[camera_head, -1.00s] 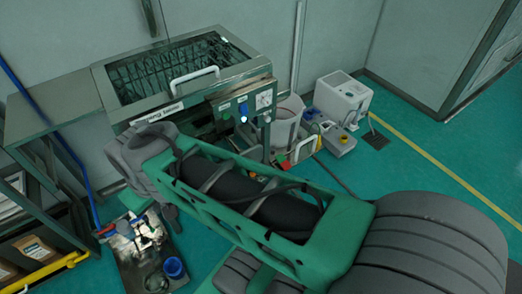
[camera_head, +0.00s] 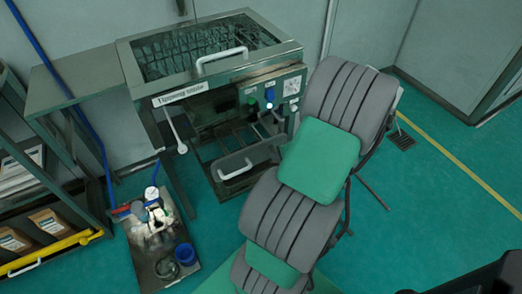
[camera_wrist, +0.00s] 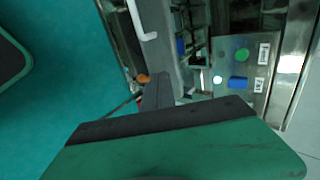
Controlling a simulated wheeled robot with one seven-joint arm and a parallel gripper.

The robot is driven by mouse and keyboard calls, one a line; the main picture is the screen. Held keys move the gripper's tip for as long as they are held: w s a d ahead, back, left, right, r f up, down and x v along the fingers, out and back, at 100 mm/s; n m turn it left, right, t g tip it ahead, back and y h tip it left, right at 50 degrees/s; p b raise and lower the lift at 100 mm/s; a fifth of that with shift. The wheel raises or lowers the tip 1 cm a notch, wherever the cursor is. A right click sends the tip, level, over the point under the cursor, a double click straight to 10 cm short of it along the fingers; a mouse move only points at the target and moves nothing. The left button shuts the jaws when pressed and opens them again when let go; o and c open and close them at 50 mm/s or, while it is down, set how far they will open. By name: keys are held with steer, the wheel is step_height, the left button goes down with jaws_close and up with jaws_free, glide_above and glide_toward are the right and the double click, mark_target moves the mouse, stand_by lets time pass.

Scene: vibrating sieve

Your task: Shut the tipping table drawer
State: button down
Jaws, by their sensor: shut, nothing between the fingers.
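The tipping table (camera_head: 222,65) is a steel cabinet with a mesh top. Its low drawer (camera_head: 245,163) stands pulled out at the front, with a pale handle on the front panel. The drawer front (camera_wrist: 165,45) and its white handle (camera_wrist: 142,22) also show at the top of the wrist view. My gripper (camera_wrist: 158,82) is shut and empty, its dark fingers pointing towards the drawer front. I cannot tell whether they touch it. In the head view my gripper is hidden behind my arm.
A control panel (camera_head: 272,92) with green and blue controls is on the cabinet front; its panel (camera_wrist: 240,68) is right of my fingers. A floor tray (camera_head: 150,262) with tools and a blue cup lies left. A shelf rack (camera_head: 40,190) stands far left.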

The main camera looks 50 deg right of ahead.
mark_target(257, 147)
steer(key=x, duration=0.4)
steer(key=w+r+x, duration=0.1)
steer(key=x, duration=0.6)
steer(key=shift+w+d+r, duration=0.1)
steer(key=shift+w+d, duration=0.05)
steer(key=shift+w, duration=0.45)
steer(key=shift+w+d, duration=0.1)
steer(key=shift+w, duration=0.2)
steer(key=w+d+b, duration=0.3)
steer(key=w+b, duration=0.1)
steer(key=w, duration=0.8)
steer(key=shift+d, duration=0.3)
